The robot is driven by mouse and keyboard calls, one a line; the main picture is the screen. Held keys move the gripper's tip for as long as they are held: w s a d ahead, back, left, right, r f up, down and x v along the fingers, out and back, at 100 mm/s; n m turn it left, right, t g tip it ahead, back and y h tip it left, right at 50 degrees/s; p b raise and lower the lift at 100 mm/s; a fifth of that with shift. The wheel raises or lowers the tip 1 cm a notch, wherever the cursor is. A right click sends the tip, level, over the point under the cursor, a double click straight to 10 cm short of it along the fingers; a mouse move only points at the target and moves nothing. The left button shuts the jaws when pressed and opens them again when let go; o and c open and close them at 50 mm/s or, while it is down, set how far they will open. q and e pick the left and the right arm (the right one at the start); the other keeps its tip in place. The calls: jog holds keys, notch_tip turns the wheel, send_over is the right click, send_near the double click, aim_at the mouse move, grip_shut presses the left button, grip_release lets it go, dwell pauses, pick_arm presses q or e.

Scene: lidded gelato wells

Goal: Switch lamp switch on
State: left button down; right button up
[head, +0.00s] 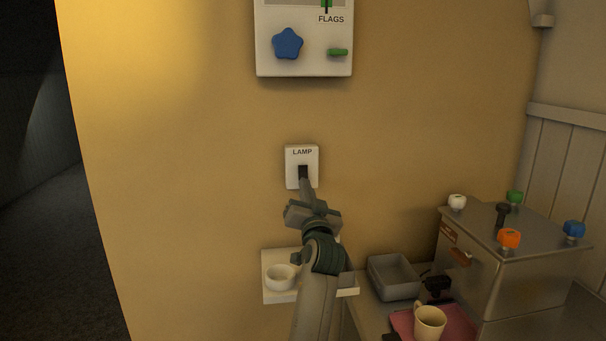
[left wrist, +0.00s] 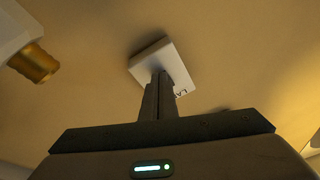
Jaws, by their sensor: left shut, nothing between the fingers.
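The lamp switch plate (head: 291,170) is a small white panel on the tan wall, labelled LAMP, with a dark rocker (head: 303,171) in its middle. My left gripper (head: 305,183) is shut and empty, with its fingertips at the lower part of the rocker. I cannot tell whether they touch it. In the left wrist view the white plate (left wrist: 172,60) lies just beyond the shut fingers (left wrist: 158,90), which hide the rocker. My right gripper is not in view.
A FLAGS panel (head: 303,66) with a blue star knob (head: 288,43) hangs above. At right stand a grey tray (head: 394,277), a mug (head: 430,322) and a metal box (head: 540,275) with coloured knobs.

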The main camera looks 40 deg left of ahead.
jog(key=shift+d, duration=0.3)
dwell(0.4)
pick_arm(q)
jog(key=shift+w+a, duration=0.35)
jog(key=shift+a, duration=0.1)
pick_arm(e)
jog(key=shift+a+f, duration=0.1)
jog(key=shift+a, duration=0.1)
pick_arm(q)
jog(key=shift+s+d, duration=0.1)
jog(key=v, duration=0.2)
jog(key=r+p+v, duration=0.1)
jog(key=v, duration=0.2)
jog(key=shift+s+d+r, duration=0.1)
jog(key=shift+s+d, duration=0.2)
jog(key=shift+d, duration=0.05)
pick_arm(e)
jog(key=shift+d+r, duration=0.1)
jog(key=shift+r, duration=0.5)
